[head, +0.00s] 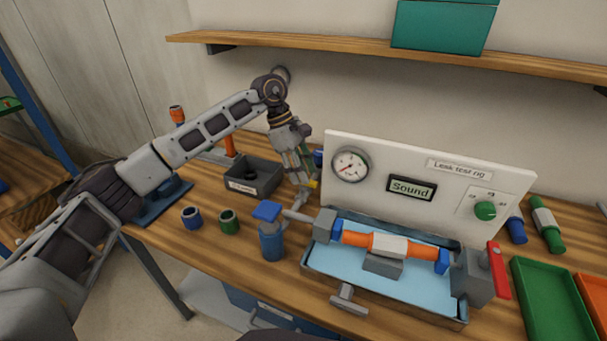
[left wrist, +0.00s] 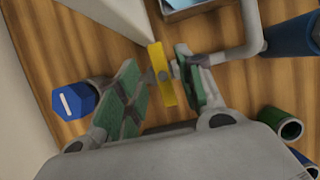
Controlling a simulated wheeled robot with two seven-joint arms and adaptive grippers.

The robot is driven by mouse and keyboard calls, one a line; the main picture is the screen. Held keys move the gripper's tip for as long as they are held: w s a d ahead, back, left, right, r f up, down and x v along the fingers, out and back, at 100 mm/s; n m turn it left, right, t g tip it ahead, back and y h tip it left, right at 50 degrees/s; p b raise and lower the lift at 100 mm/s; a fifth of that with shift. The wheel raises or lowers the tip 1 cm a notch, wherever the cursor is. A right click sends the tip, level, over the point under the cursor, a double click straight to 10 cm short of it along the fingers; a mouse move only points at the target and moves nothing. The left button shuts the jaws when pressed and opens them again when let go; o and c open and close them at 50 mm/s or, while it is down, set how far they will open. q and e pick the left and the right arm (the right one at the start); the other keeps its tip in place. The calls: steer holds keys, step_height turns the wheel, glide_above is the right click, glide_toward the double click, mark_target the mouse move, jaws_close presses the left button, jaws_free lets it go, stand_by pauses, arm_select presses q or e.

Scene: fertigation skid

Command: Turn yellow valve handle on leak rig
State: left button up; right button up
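The leak rig (head: 440,165) has a white upright panel with a gauge, a "Sound" display and a green knob. My left gripper (head: 302,184) points down at the panel's left end. The yellow valve handle (head: 313,184) shows as a small patch beside its fingertips. In the left wrist view the yellow handle (left wrist: 161,74) is a flat bar lying between the two green-padded fingers of my left gripper (left wrist: 160,80). The fingers stand apart, one on each side of the bar, the right one nearer. Whether either touches is unclear. My right gripper is out of view.
A blue-capped pump (head: 271,243) and grey pipe stand close to the left gripper. A blue-lined basin (head: 340,275) holds an orange pipe. A dark bin (head: 262,180) and blue and green fittings lie leftward. A shelf (head: 340,48) runs above.

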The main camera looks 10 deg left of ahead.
arm_select(q)
steer(key=s+v, duration=0.1)
steer(key=v, duration=0.9)
steer(key=shift+w+r, duration=0.25)
steer(key=shift+w, duration=0.2)
steer(key=shift+a, duration=0.15)
step_height(320, 180, up, 21)
steer(key=p, duration=2.1)
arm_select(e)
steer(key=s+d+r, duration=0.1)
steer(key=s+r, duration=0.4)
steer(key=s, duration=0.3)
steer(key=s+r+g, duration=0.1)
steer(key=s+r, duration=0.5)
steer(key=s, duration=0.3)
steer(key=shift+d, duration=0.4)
arm_select(q)
steer(key=shift+r+p, duration=0.5)
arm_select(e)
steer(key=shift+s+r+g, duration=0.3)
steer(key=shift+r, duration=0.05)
